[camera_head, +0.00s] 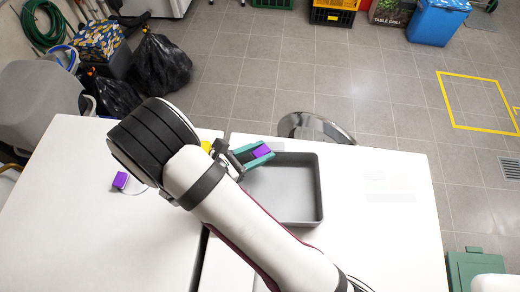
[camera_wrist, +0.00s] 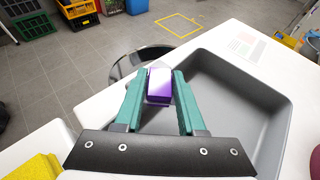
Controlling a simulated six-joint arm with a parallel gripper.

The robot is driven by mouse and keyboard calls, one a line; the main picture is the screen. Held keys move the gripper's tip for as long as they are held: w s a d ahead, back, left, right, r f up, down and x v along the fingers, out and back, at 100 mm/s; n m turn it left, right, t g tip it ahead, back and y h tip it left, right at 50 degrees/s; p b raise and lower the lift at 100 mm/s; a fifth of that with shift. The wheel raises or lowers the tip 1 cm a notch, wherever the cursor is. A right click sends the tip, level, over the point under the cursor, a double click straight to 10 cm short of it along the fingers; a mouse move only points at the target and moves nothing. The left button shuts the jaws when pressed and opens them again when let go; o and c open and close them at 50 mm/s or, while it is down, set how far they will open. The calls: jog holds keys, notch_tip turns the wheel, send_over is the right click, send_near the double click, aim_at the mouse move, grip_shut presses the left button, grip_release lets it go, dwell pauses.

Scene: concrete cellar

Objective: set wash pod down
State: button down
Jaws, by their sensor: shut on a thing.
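The wash pod, a small purple and white block (camera_wrist: 159,86), is between the teal fingers of my gripper (camera_wrist: 161,80). In the head view the purple of the pod (camera_head: 262,152) shows between the fingers of my gripper (camera_head: 258,153). My gripper is shut on it, near the back left corner of a grey tray (camera_head: 318,190). In the wrist view the pod is just left of the tray's inside (camera_wrist: 285,95). Its height above the table cannot be told.
The tray stands on a white table (camera_head: 400,220); a second white table (camera_head: 70,215) adjoins it on the left. A purple item (camera_head: 121,180) lies there. A yellow item (camera_wrist: 32,168) is near my gripper. A round-seated stool (camera_head: 312,127) is behind the tray.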

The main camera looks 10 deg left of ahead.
jog(key=shift+f, duration=0.2)
jog(key=shift+f, duration=0.35)
jog(key=c, duration=0.5)
grip_release()
